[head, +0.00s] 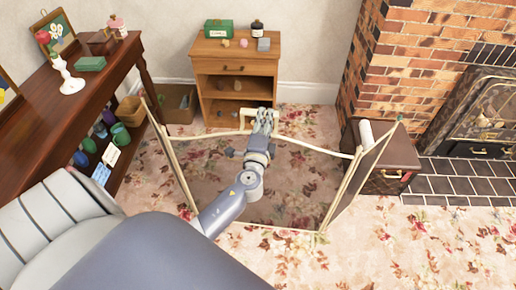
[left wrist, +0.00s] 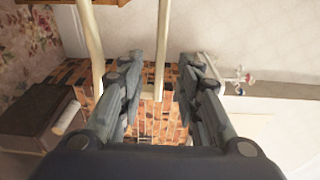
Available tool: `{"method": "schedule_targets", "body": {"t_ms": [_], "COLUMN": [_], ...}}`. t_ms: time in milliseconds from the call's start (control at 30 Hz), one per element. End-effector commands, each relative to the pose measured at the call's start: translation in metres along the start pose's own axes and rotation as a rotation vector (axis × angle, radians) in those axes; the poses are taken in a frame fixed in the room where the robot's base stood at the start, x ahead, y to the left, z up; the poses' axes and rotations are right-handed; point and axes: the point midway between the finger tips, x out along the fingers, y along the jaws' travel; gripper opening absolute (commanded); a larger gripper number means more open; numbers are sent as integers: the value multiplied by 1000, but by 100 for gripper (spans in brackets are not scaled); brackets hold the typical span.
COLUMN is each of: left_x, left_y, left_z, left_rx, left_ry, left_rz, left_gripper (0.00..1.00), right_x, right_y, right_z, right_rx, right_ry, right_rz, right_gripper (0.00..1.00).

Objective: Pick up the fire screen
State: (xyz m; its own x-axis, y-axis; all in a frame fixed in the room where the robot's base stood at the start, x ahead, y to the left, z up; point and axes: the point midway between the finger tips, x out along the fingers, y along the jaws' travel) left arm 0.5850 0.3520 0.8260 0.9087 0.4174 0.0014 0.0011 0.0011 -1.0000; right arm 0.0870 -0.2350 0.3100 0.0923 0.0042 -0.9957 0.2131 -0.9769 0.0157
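The fire screen stands on the flowered carpet in the head view, with a cream frame and dark see-through mesh panels; its right side panel (head: 362,172) is angled forward. My left gripper (head: 264,116) is at the top middle of the screen, by its cream top handle. In the left wrist view the left gripper (left wrist: 161,57) has its two fingers apart. A cream bar of the fire screen (left wrist: 162,45) shows between them, with gaps on both sides. A second cream bar lies left of the fingers. My arm hides part of the middle panel. My right gripper is not in view.
A wooden cabinet (head: 238,62) stands just behind the screen. A dark wooden console table (head: 70,88) is at left. A brown chest (head: 389,158) sits close behind the right panel, beside the brick fireplace (head: 408,50). Carpet at front right is clear.

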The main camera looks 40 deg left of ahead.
Motion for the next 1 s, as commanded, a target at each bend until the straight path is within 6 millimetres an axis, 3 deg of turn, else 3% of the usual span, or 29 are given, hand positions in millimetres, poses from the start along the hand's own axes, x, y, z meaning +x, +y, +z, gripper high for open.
{"method": "schedule_targets", "body": {"t_ms": [200,467,633,1000], "left_x": [26,28,28,30], "left_y": [0,0,0,-6], "left_z": [-1,0,0,-1], "left_rx": [0,-1,-1,0], "left_ry": [1,1,0,0], "left_rz": [0,0,0,-11], "left_gripper": [32,32,0,0], "right_x": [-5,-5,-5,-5], "right_y": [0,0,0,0], "right_z": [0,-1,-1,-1], "right_rx": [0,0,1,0], "right_ry": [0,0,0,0], "right_rz": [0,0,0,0], "right_gripper": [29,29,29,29]}}
